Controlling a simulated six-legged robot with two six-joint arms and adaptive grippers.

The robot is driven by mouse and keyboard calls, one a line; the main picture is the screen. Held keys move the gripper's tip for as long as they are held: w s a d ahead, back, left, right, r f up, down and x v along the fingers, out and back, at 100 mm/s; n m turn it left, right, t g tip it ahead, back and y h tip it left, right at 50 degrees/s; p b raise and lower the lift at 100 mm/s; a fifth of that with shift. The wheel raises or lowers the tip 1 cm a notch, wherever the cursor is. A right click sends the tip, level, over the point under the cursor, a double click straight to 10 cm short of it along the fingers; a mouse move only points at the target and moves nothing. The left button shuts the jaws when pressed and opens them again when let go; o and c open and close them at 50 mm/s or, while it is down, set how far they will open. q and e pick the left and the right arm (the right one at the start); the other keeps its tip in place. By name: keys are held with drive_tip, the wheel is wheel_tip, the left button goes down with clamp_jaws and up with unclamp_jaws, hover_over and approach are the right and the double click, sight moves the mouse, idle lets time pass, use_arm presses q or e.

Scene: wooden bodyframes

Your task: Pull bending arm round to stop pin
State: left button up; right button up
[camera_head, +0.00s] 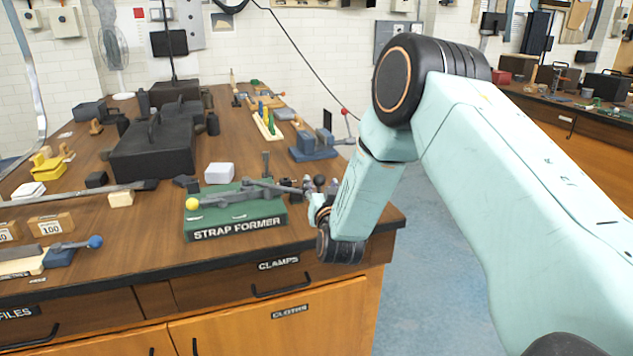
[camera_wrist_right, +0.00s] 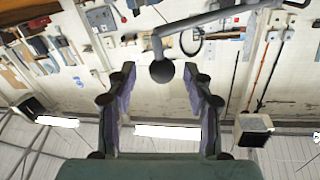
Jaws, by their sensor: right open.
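The strap former (camera_head: 236,214) is a green block with a white label near the bench's front right corner. A grey bending arm (camera_head: 275,187) lies along its top and reaches right, towards my right gripper (camera_head: 317,196). In the wrist view the bending arm (camera_wrist_right: 205,20) ends in a dark ball knob (camera_wrist_right: 161,72). The knob shows between the fingertips of my open right gripper (camera_wrist_right: 160,80), with gaps on both sides. A yellow ball (camera_head: 192,203) is at the strap former's left end. My left gripper is out of view.
A white block (camera_head: 219,173) sits behind the strap former. A blue clamp-like tool (camera_head: 313,148) with a red-knobbed lever stands behind my right wrist. A black machine (camera_head: 152,155) stands further left. The bench edge drops to open floor (camera_head: 440,270) at right.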

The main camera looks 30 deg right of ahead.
drive_tip(key=shift+w+d, duration=0.2)
drive_tip(key=shift+w, duration=0.85)
drive_tip(key=shift+w+d, duration=0.3)
drive_tip(key=shift+d, duration=0.3)
drive_tip(key=shift+w+a, duration=0.15)
drive_tip(key=shift+a, duration=0.25)
drive_tip(key=shift+c, duration=0.3)
drive_tip(key=shift+d, duration=0.3)
drive_tip(key=c, duration=0.6)
drive_tip(key=shift+a, duration=0.15)
clamp_jaws()
